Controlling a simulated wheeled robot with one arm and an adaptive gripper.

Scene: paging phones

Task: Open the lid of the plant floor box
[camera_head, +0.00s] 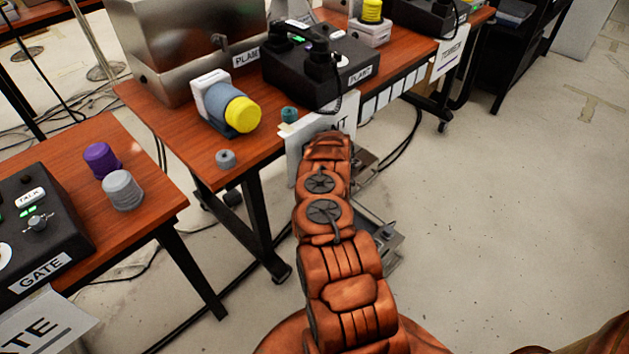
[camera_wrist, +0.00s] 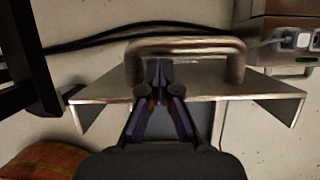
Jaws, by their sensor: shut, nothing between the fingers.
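In the wrist view a grey metal lid (camera_wrist: 260,92) with side flanges and a raised bar handle (camera_wrist: 190,47) lies ahead of me. My gripper (camera_wrist: 160,70) is shut and empty, its dark fingertips together at the left part of the handle and overlapping it in the picture. I cannot tell whether they touch it. A grey-blue surface shows below the lid's near edge; how far the lid stands open is unclear. In the head view a metal floor box (camera_head: 385,250) shows partly on the floor beside my orange arm, which hides my gripper and much of the box.
The wooden table (camera_head: 185,130) carries a black PLANT phone (camera_head: 320,70), a metal case (camera_head: 185,45) and a yellow-capped plug (camera_head: 240,115). A white sign (camera_head: 295,155) hangs at its edge by my arm. Another metal box (camera_wrist: 275,30) has a white plug.

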